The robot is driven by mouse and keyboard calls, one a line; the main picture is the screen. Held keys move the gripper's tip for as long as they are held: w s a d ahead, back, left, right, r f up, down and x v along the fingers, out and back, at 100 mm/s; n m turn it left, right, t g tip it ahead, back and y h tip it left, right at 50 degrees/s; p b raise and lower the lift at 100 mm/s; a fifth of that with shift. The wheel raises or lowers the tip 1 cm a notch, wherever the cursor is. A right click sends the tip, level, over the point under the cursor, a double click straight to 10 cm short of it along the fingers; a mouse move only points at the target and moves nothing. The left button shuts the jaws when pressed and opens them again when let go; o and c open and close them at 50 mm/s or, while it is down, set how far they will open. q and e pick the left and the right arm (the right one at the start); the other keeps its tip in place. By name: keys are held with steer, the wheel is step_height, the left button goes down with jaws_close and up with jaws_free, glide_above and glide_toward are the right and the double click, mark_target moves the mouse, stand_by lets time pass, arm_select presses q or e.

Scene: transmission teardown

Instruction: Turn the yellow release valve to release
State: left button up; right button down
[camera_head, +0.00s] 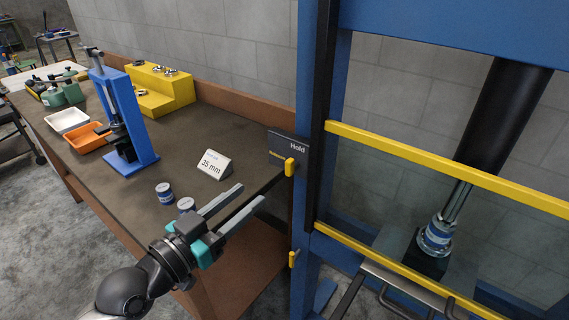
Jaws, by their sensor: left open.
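The yellow release valve (290,167) is a small knob on the blue press frame, beside a dark plate (287,149) that reads "Hold". A second small yellow knob (293,259) sits lower on the same frame post. My left gripper (252,194) is open, with two long grey fingers pointing up and right toward the upper valve. Its fingertips are short of the valve and appear apart from it. Nothing is between the fingers. My right gripper is not in view.
The blue press frame (313,110) has yellow bars (450,176) and a black ram above a blue-and-silver part (436,236). The workbench (225,130) holds a "35 mm" sign (213,164), small blue cans (164,193), a blue arbor press (136,115), an orange tray (88,137) and yellow steps (165,90).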

mark_target(287, 164)
arm_select(q)
steer(key=x, duration=1.2)
steer(key=shift+w, duration=0.15)
steer(key=shift+c, duration=0.3)
jaws_close()
